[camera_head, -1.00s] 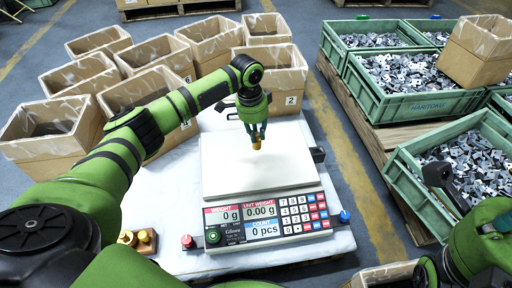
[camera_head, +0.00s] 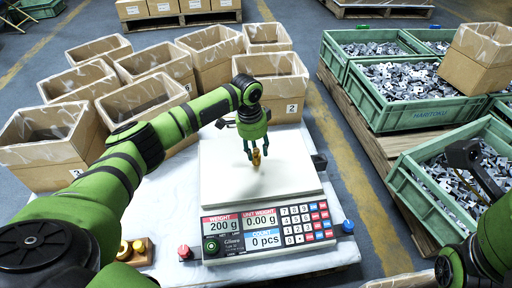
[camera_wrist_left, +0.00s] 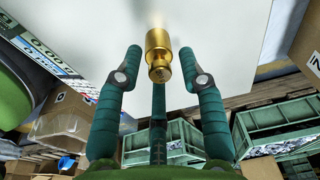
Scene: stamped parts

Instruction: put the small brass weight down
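The small brass weight (camera_head: 256,158) stands on the white pan (camera_head: 220,180) of the counting scale, whose display (camera_head: 222,225) reads 200 g. In the left wrist view the weight (camera_wrist_left: 159,55) is between and slightly beyond my fingertips, with a gap on each side. My left gripper (camera_head: 257,150) is open around it, low over the pan; its spread fingers also show in the left wrist view (camera_wrist_left: 163,68). My right gripper (camera_head: 466,156) is partly in view at the right edge, over a green crate; its fingers are not clear.
A wooden block (camera_head: 140,254) with brass weights sits at the table's lower left. Cardboard boxes (camera_head: 270,84) crowd behind and left of the scale. Green crates (camera_head: 405,115) of stamped metal parts stand on a pallet at right. A blue knob (camera_head: 348,226) and red knob (camera_head: 184,252) flank the scale.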

